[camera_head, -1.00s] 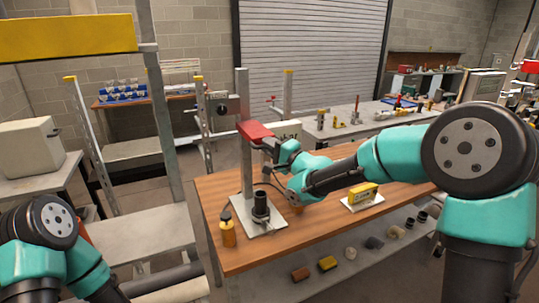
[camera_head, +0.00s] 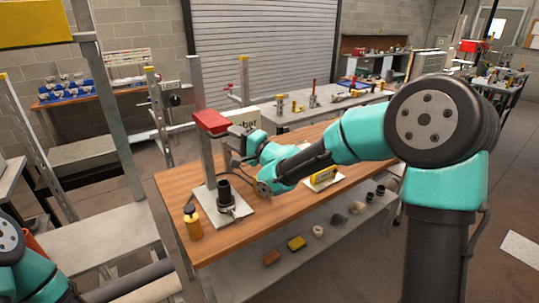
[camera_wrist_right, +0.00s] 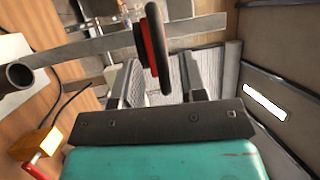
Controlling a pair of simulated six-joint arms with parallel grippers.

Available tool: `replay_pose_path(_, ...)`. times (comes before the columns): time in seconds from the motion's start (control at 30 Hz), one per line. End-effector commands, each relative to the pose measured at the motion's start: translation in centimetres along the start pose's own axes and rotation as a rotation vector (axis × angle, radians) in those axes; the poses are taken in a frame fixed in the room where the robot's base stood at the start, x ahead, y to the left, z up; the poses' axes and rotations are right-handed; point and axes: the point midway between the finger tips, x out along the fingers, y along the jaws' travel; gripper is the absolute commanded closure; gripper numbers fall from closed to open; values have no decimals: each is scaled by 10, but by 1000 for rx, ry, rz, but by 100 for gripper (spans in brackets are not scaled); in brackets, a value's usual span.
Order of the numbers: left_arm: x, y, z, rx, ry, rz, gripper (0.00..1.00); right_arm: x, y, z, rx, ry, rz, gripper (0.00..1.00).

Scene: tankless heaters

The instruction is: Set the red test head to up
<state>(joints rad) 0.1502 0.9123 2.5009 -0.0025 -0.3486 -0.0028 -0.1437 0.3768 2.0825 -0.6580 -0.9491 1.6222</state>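The red test head (camera_head: 210,121) sits at the top of a grey upright post (camera_head: 206,157) on a white base plate (camera_head: 207,201) on the wooden table. My right gripper (camera_head: 236,134) is just to the right of the head, at about its height. In the right wrist view, the fingers (camera_wrist_right: 158,88) are wide apart. A red and black part (camera_wrist_right: 154,50), seemingly the test head, shows edge-on beyond and between them. I cannot tell whether they touch it. My left gripper is out of view; only part of my left arm shows at lower left.
A black cylinder (camera_head: 225,192) stands on the base plate by the post. A yellow block (camera_head: 322,178) lies behind my right forearm. A shelf below holds several small items.

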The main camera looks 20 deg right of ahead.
Motion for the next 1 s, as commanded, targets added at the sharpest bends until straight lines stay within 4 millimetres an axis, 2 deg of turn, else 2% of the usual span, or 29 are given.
replay_pose_path(0.1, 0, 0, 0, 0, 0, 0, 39, -24, 0, -1, 1, 3, 2, 61)
replay_pose_path(0.6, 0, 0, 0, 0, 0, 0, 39, -119, 0, -1, 0, 3, 0, 61)
replay_pose_path(0.8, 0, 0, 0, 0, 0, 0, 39, -140, 0, 0, 1, 1, -1, 61)
replay_pose_path(1.0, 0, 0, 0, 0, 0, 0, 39, -144, -1, 0, 0, 0, -1, 61)
